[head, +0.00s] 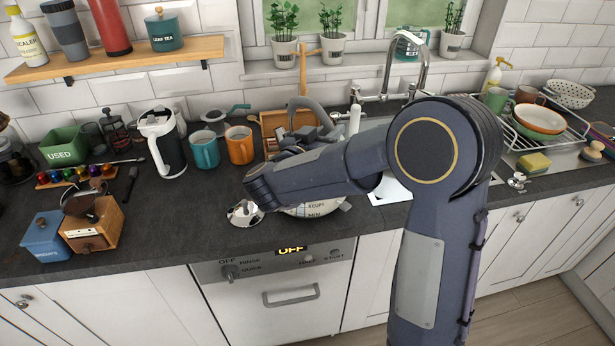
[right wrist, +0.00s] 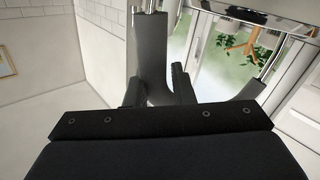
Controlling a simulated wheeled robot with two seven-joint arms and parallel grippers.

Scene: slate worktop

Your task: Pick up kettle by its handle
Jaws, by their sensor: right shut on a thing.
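The kettle (head: 318,209) is mostly hidden behind my right arm in the head view. Its pale lower body, with printed level marks, shows under the arm. Its grey curved handle (head: 318,112) arches up behind the arm. My right gripper (head: 303,138) is at this handle, partly covered by my arm link. In the right wrist view the grey handle (right wrist: 151,48) stands between the two dark fingers, and the gripper is shut on it. Whether the kettle's base touches the worktop is hidden. My left gripper is not in view.
Left of the kettle are an orange mug (head: 239,146), a teal mug (head: 204,151) and a black-and-white jug (head: 168,150). A shiny metal item (head: 245,214) lies near the front edge. The tap (head: 423,62) and dish rack (head: 560,140) are to the right. Bare worktop (head: 165,225) is front left.

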